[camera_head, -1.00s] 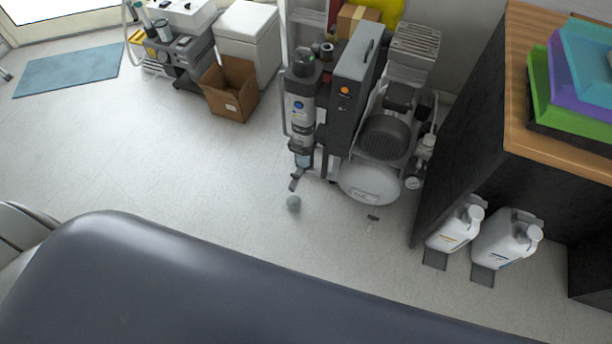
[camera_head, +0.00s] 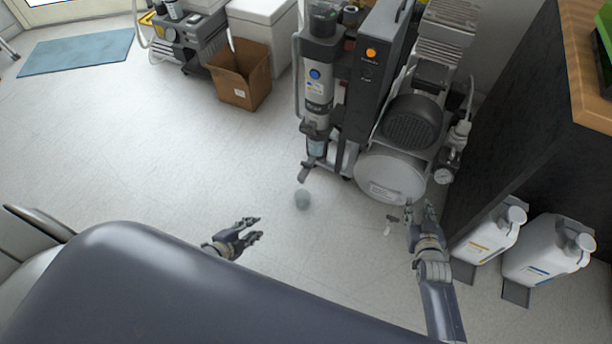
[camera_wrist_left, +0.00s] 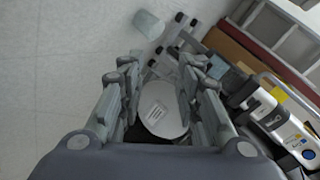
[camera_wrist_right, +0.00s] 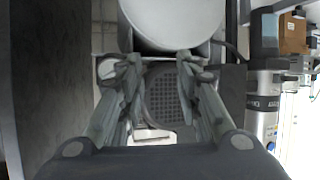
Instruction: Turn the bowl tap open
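The compressor's white tank (camera_head: 392,177) stands on the floor, with a grey upright filter column (camera_head: 318,85) left of it. A small clear bowl (camera_head: 317,147) hangs under the column, with a dark lever-like part (camera_head: 312,172) below it; I cannot tell which way any tap is turned. My left gripper (camera_head: 257,229) is open and empty, left of and nearer than the bowl, apart from it. It is also open in the left wrist view (camera_wrist_left: 160,70). My right gripper (camera_head: 420,208) is open, in front of the tank; its fingers also show apart in the right wrist view (camera_wrist_right: 153,68).
White jugs (camera_head: 550,250) stand at right beside a dark cabinet (camera_head: 520,120). A dark padded surface (camera_head: 150,290) fills the front. A cardboard box (camera_head: 240,75) is behind; open floor lies left.

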